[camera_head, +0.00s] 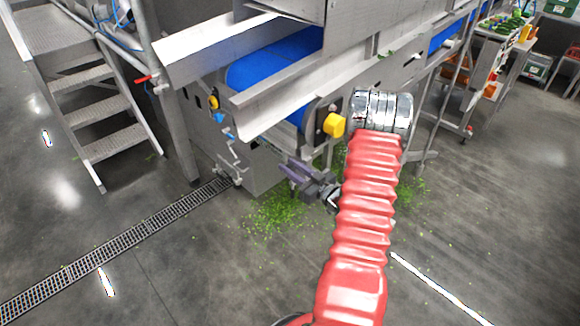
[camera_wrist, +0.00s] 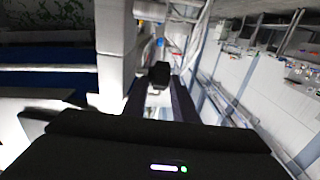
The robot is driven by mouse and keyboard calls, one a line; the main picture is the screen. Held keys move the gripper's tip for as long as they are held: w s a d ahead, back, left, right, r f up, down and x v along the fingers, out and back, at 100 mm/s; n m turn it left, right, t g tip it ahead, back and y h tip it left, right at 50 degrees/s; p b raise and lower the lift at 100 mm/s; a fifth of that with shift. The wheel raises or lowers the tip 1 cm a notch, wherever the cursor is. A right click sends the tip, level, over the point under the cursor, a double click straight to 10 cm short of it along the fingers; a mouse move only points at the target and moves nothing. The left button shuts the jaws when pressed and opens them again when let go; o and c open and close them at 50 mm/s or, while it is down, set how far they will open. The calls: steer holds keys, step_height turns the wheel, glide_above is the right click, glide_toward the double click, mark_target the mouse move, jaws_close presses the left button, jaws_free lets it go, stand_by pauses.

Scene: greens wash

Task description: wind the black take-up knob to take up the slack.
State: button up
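In the wrist view the black take-up knob (camera_wrist: 159,74) shows as a small dark block straight ahead, at the far end of the gap between the fingers. My gripper (camera_wrist: 158,86) is open, with one dark finger on each side; light ground shows between them. I cannot tell whether the fingertips touch the knob. In the head view my gripper (camera_head: 296,174) points left, low beside the conveyor's end, at the end of my red-sleeved arm. The black knob cannot be made out there.
The blue belt (camera_head: 275,60) runs behind metal side guards. Green scraps (camera_head: 275,216) lie on the floor. Metal steps (camera_head: 100,110) stand left; open floor lies in front.

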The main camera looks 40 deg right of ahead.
steer(key=shift+w, duration=0.45)
jaws_close()
steer(key=shift+t, duration=0.3)
steer(key=shift+s+t, duration=0.15)
steer(key=shift+t, duration=0.85)
steer(key=shift+s+t, duration=0.15)
steer(key=shift+t, duration=0.85)
jaws_free()
